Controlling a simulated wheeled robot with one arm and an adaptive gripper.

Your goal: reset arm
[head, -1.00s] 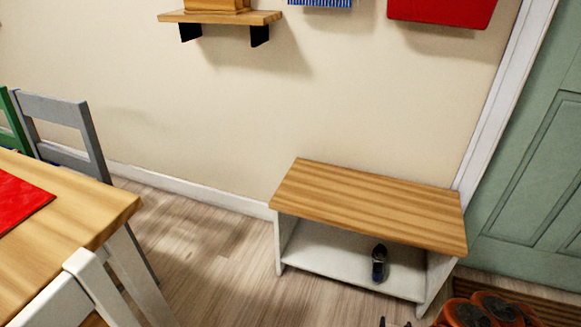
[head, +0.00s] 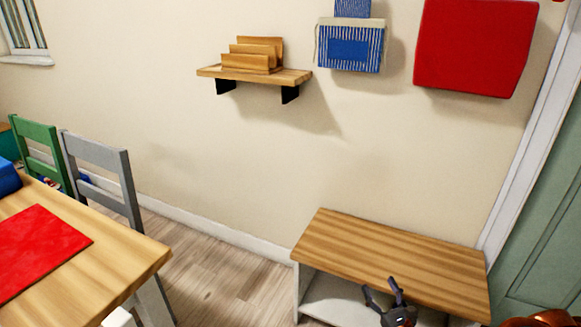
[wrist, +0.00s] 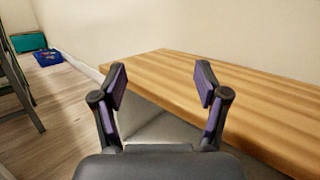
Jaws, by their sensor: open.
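My gripper (head: 385,291) shows at the bottom of the head view, in front of the wooden-topped bench (head: 390,255). In the wrist view my gripper (wrist: 161,85) has its two fingers spread wide with nothing between them. The bench top (wrist: 220,95) lies ahead and to the right of the fingers, and I see no clear contact. The bench's white lower shelf shows partly below the top. What is on that shelf is mostly hidden now.
A table (head: 120,262) with a red mat (head: 40,245) stands at left, with grey (head: 100,155) and green chairs (head: 38,135) behind. A wall shelf (head: 295,76) holds a wooden rack (head: 252,55). A green door (head: 545,240) is at right. Floor (head: 215,260) between table and bench is clear.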

